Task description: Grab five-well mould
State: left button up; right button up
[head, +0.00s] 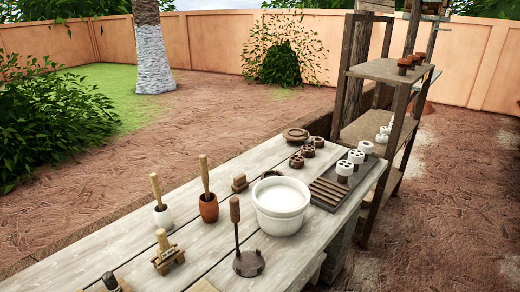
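Three small brown round pieces with dark holes in their tops stand in a row at the back of the table: a near one (297,161), a middle one (308,151) and a far one (318,142). Three white pieces with holed tops stand beside them on a slatted tray: a near one (345,168), a middle one (356,157) and a far one (366,147). The holes are too small to count, so I cannot tell which piece is the five-well mould. Neither of my grippers is in view.
A white bowl (281,220) stands before the slatted tray (365,183). A shelf rack (375,130) stands right.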

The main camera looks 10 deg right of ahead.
aim_at(307, 151)
jog(key=i+l+u, duration=0.2)
jog(key=l+u, duration=0.2)
jog(key=l, duration=0.15)
jog(key=i+l+u, duration=0.1)
jog(key=l+u, duration=0.3)
jog(key=l, duration=0.2)
jog(key=l+u, duration=0.4)
jog(key=l, duration=0.25)
